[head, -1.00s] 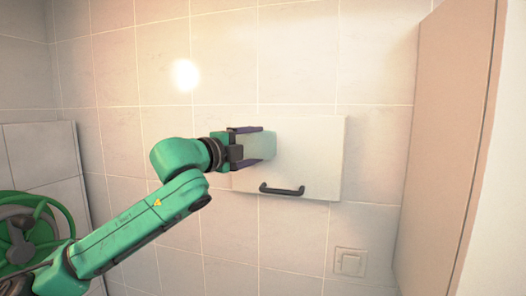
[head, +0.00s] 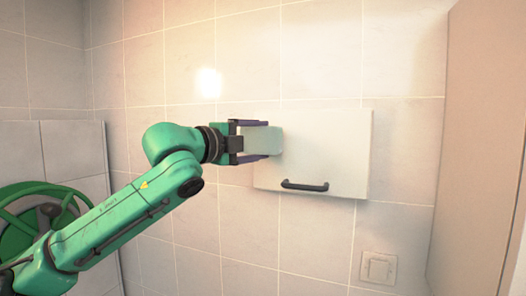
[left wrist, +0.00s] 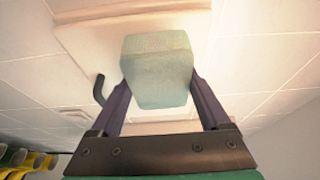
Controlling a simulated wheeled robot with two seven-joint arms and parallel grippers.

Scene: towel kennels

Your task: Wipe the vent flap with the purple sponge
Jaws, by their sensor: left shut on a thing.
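The vent flap (head: 335,150) is a pale, flat panel on the tiled wall, with a black handle (head: 305,186) along its lower edge. My left gripper (head: 264,140) is shut on a block-shaped sponge (head: 262,138), which looks pale green, not purple. The sponge overlaps the flap's left edge in the head view; I cannot tell whether it touches the surface. In the left wrist view the sponge (left wrist: 157,70) sits between both fingers and hides part of the flap (left wrist: 75,38). The handle (left wrist: 99,90) shows left of it. My right gripper is out of view.
A green hose reel (head: 40,220) stands at the lower left. A wall switch (head: 378,267) is below the flap on the right. A tall beige panel (head: 480,140) stands at the right. The wall around the flap is otherwise bare tile.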

